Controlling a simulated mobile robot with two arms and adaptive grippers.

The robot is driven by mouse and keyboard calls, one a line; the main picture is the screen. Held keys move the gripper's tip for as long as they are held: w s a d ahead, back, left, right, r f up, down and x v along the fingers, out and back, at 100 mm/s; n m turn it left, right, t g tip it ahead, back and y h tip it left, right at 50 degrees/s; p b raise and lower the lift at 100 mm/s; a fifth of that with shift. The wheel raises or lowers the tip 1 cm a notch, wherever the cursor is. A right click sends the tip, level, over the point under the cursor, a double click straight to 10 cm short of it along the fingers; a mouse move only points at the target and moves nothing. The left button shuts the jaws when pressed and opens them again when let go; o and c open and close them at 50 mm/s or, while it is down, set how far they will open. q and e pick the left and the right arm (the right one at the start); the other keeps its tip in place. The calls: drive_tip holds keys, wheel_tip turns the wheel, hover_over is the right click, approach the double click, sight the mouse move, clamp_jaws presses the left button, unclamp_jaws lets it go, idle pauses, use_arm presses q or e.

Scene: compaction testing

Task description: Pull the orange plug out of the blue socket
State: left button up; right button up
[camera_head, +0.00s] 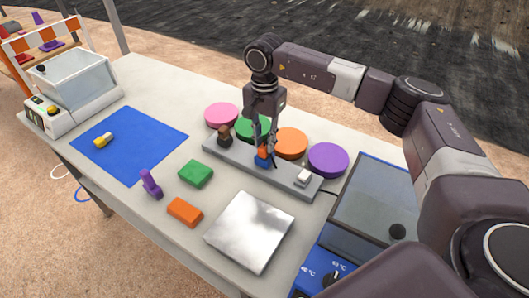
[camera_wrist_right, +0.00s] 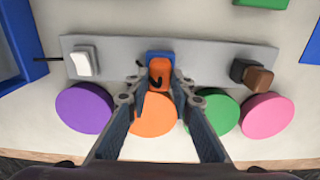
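The orange plug (camera_head: 263,153) sits in the blue socket (camera_head: 262,162) on a grey bar (camera_head: 226,161). In the right wrist view the orange plug (camera_wrist_right: 160,75) is at the middle, with the blue socket (camera_wrist_right: 159,55) showing behind it. My right gripper (camera_head: 265,143) points down at the plug from above. In the wrist view the right gripper's fingers (camera_wrist_right: 160,78) stand on either side of the plug, open, with small gaps seeming to show. My left gripper is in neither view.
The bar also carries a brown plug (camera_head: 225,132) and a white piece (camera_head: 303,176). Pink (camera_head: 221,115), green (camera_head: 252,127), orange (camera_head: 291,143) and purple (camera_head: 328,159) discs lie behind it. A metal plate (camera_head: 250,231), green block (camera_head: 196,173) and orange block (camera_head: 185,211) lie in front.

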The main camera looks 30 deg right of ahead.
sight(265, 145)
drive_tip(key=shift+r+p, duration=0.35)
drive_tip(key=shift+r, duration=0.35)
clamp_jaws()
drive_tip(key=shift+r+p, duration=1.35)
drive_tip(key=shift+r, duration=0.95)
